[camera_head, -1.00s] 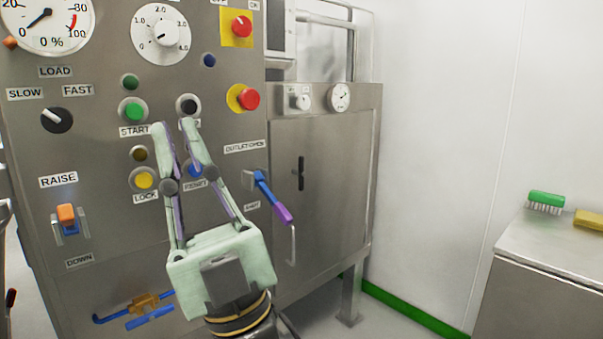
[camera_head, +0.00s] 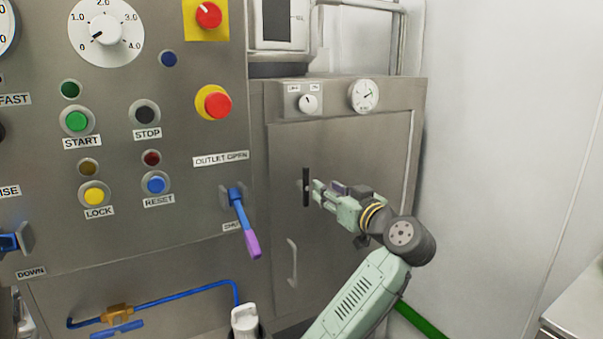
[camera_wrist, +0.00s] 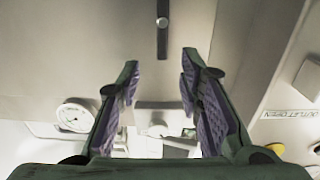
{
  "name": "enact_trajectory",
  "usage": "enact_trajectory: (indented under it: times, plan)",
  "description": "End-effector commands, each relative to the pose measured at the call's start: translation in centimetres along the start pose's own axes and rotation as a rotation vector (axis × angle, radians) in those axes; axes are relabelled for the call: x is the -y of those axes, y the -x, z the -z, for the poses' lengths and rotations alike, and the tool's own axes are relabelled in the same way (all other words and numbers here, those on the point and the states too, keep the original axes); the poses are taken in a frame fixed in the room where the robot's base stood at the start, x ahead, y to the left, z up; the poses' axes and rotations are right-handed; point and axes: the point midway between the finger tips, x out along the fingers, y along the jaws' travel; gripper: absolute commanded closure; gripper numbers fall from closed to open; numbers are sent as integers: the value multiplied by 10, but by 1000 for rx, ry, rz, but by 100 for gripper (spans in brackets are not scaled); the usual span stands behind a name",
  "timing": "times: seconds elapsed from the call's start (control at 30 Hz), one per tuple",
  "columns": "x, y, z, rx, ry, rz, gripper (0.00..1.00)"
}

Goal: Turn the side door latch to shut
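The side door latch (camera_head: 306,187) is a black bar on the steel side door (camera_head: 345,160), standing upright. It also shows in the wrist view as a dark bar (camera_wrist: 162,35) with a round pale pivot, at top centre. My gripper (camera_head: 316,190) is just right of the latch in the head view, pointing at it. In the wrist view my gripper (camera_wrist: 160,65) has its two purple-padded fingers apart with nothing between them. The latch bar lies ahead of the gap, its near end about level with the fingertips. I cannot tell whether they touch.
An off/on knob (camera_head: 309,104) and a gauge (camera_head: 364,95) sit above the door, and a door handle (camera_head: 292,262) is below the latch. A blue outlet lever with a purple grip (camera_head: 252,243) juts out to the left. A white wall (camera_head: 490,150) is at right.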

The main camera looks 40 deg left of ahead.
Motion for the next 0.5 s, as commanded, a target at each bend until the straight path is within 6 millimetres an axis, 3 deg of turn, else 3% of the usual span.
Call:
enact_trajectory:
  times: [0.17, 0.5]
  plan:
    - [2, -11, -3, 9, -9, 22, 67]
    - [3, -73, -2, 9, -11, 21, 67]
